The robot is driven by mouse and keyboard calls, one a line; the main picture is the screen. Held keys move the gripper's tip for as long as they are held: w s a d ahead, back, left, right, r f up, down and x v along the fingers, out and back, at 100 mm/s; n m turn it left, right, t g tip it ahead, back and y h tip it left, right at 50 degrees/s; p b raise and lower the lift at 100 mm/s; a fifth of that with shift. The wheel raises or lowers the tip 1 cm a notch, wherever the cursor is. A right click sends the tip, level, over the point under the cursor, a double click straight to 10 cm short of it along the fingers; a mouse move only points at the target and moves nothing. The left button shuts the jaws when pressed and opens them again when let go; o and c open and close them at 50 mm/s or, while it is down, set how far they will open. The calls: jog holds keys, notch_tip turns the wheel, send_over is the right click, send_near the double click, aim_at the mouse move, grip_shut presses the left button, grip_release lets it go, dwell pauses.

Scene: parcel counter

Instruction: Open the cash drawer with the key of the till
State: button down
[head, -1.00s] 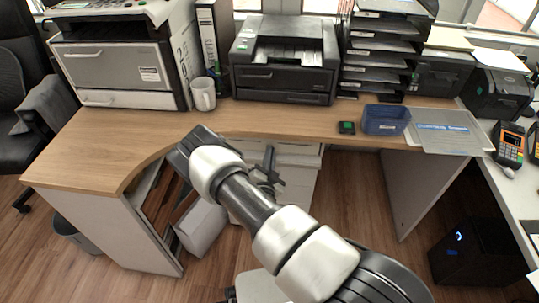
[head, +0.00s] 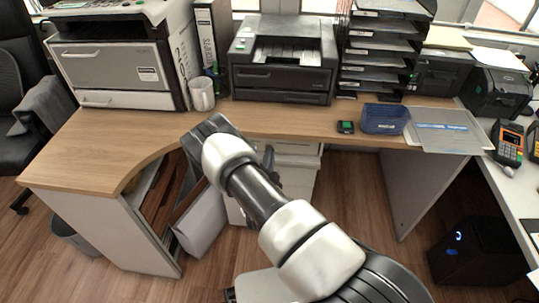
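My gripper (head: 268,158) is at the front edge of the wooden desk, in front of the white drawer unit under it. Only a small dark part of it shows past my arm, so its fingers and anything between them are hidden. I cannot make out a key. No thing is clearly marked as the cash drawer. A black box (head: 497,94) stands on the right-hand counter, and another dark box (head: 440,75) stands under papers beside the letter trays. I cannot tell whether either is the cash drawer. The white drawer unit (head: 296,178) is partly covered by my arm.
A card terminal (head: 508,145) is at right. The desk's left front is clear.

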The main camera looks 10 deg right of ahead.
jog(key=c, duration=2)
grip_release()
